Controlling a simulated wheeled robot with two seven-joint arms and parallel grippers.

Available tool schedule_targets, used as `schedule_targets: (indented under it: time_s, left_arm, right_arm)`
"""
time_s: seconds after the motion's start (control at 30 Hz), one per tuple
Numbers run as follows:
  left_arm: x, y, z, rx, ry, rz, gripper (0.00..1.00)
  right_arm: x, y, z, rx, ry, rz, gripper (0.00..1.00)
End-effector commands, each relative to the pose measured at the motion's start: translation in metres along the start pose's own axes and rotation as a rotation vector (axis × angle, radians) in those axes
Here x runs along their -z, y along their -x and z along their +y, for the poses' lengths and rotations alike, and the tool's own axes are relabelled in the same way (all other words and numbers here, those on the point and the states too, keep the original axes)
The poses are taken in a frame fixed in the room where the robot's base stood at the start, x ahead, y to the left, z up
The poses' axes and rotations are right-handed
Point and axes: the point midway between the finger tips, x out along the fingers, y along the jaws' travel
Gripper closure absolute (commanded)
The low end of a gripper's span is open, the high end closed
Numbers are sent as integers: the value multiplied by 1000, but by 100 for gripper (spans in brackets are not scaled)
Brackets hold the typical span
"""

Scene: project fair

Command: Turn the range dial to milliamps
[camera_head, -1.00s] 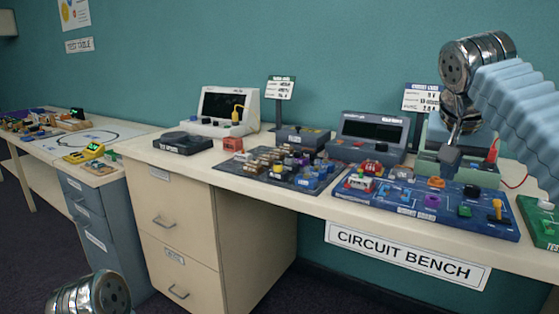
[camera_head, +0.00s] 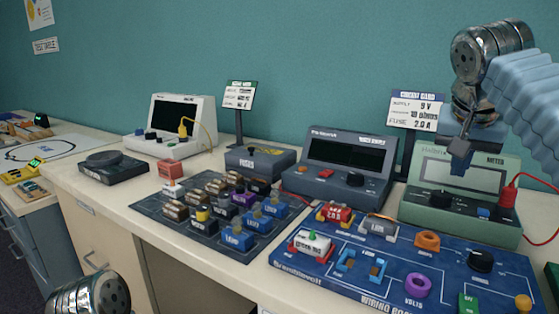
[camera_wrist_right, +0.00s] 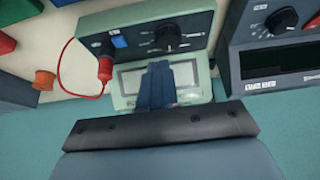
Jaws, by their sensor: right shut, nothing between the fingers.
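The green meter (camera_head: 485,232) stands at the right of the bench, with a pale display in its upper face. Its black range dial (camera_head: 440,198) is on the lower front; the marks around it are too small to read. In the right wrist view the meter (camera_wrist_right: 125,25) appears upside down, with the dial (camera_wrist_right: 167,37) beyond my fingers. My right gripper (camera_head: 459,152) is shut and empty, pointing down in front of the meter's display, above the dial and apart from it. The gripper also shows in the right wrist view (camera_wrist_right: 158,80), hiding part of the display. My left gripper is out of view.
A red plug (camera_head: 507,196) with a red lead sits at the meter's right. A dark blue-grey power supply (camera_head: 320,185) stands left of the meter. The blue wiring board (camera_head: 340,290) with coloured parts lies in front. A sign (camera_head: 415,110) stands behind.

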Motion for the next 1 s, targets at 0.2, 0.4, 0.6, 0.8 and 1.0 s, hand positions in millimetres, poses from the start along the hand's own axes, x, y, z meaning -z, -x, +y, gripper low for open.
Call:
schedule_targets:
  time_s: [0.2,0.4,0.6,0.8,1.0]
  left_arm:
    - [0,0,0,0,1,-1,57]
    - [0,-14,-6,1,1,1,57]
    - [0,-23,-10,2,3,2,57]
    - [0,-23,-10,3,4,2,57]
    - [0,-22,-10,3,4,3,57]
  right_arm:
    - [-12,-20,1,-3,0,-2,100]
    - [-27,-49,0,0,-1,-2,100]
    - [-33,-59,0,1,0,0,100]
    - [-33,-60,0,0,0,-1,100]
    - [-33,-60,0,0,0,-1,100]
